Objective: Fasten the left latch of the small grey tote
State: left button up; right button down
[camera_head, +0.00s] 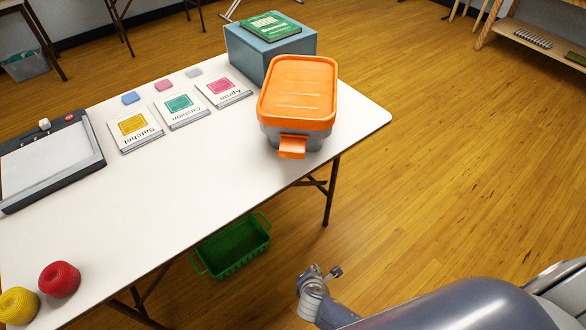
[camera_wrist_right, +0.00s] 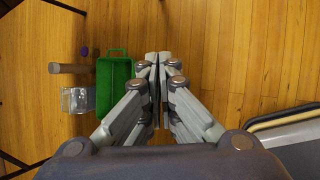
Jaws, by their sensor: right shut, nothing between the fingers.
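The small grey tote (camera_head: 292,138) stands near the right end of the white table in the head view, with its orange lid (camera_head: 298,90) on. An orange latch (camera_head: 292,147) on its near end sticks outward, swung away from the grey wall. Any latch on the far end is hidden. My right gripper (camera_head: 320,275) is off the table's near side, low in the head view and well apart from the tote. In the right wrist view its fingers (camera_wrist_right: 151,60) are together and empty. My left gripper is in neither view.
A blue box (camera_head: 245,58) with a green book (camera_head: 270,26) stands behind the tote. Cards (camera_head: 135,125), a framed board (camera_head: 50,160) and yarn balls (camera_head: 60,279) lie to the left. A green basket (camera_head: 232,250) sits below the table.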

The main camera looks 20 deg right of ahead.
aim_at(293, 146)
jog(key=w+a+r+n+t+h, duration=0.1)
jog(key=w+r+n+t, duration=0.1)
jog(key=r, duration=0.8)
jog(key=w+a+r+n+t+h, duration=0.1)
jog(key=w+r+n, duration=0.3)
jog(key=r, duration=0.5)
jog(key=w+a+r+n+t+h, duration=0.1)
jog(key=w+r+t, duration=0.3)
jog(key=r, duration=0.6)
jog(key=shift+w+a+r+n+h, duration=0.3)
jog(key=shift+a+n+h, duration=0.15)
jog(key=shift+n, duration=0.45)
jog(key=x, duration=1)
jog(key=shift+a, duration=0.1)
jog(key=shift+p, duration=0.35)
